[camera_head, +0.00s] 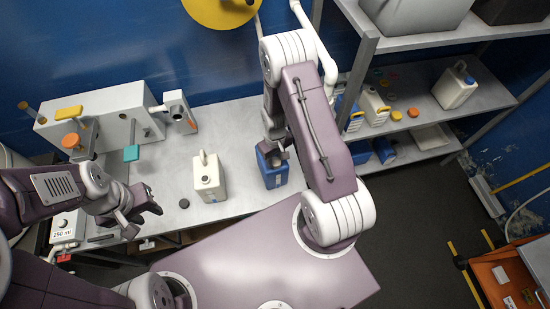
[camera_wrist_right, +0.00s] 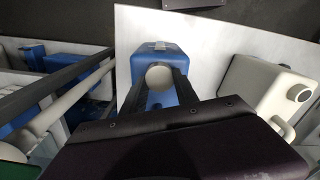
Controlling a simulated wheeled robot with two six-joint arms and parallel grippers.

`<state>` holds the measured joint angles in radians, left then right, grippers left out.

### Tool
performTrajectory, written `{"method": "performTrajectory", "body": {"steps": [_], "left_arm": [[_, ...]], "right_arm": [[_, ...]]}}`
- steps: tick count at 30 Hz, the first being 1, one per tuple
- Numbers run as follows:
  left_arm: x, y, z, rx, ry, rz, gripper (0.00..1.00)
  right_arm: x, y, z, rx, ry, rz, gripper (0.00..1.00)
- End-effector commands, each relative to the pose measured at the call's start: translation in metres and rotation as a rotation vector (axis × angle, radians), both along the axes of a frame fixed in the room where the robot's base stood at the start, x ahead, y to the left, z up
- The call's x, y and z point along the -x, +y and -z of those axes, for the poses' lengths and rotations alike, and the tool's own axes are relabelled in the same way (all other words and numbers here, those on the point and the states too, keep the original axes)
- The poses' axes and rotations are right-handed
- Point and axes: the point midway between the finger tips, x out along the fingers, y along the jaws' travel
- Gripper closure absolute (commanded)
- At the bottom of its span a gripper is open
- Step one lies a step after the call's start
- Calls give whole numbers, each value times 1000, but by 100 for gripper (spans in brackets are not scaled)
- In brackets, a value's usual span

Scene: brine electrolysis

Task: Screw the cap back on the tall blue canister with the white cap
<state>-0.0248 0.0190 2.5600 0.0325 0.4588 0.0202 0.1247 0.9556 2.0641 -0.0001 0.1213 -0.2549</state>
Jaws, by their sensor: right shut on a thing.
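The blue canister (camera_head: 273,177) stands upright on the grey bench in the head view, below my right gripper. In the right wrist view the blue canister (camera_wrist_right: 158,58) shows its handle end beyond the round white cap (camera_wrist_right: 160,76). My right gripper (camera_wrist_right: 162,82) is shut on the white cap, one dark finger on each side, over the canister's top. Whether the cap touches the neck or is threaded is hidden. In the head view my right gripper (camera_head: 275,152) partly covers the canister's top. My left gripper (camera_head: 147,209) hangs open and empty over the bench's left part.
A white jug (camera_head: 209,180) stands just left of the blue canister. A small dark disc (camera_head: 184,203) lies on the bench near it. A grey apparatus (camera_head: 120,115) fills the bench's back left. A metal shelf (camera_head: 425,120) with more containers stands at right.

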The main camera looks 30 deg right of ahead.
Motion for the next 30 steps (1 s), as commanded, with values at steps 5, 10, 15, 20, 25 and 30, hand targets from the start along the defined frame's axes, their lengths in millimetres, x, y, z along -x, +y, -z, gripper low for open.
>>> {"method": "performTrajectory", "body": {"steps": [5, 10, 15, 20, 25, 30], "left_arm": [[0, 0, 0, 0, 0, 0, 64], [0, 0, 1, 0, 0, 0, 64], [0, 0, 1, 0, 0, 0, 64], [0, 0, 3, 0, 0, 0, 64], [0, 0, 2, 0, 0, 0, 64], [0, 0, 2, 0, 0, 0, 64]], "right_arm": [[0, 0, 1, 0, 0, 0, 100], [0, 0, 1, 0, 0, 0, 100], [0, 0, 1, 0, 0, 0, 100], [0, 0, 4, 0, 0, 0, 100], [0, -1, 3, 0, 0, 215, 100], [0, -2, 3, 0, 0, 476, 100]]}}
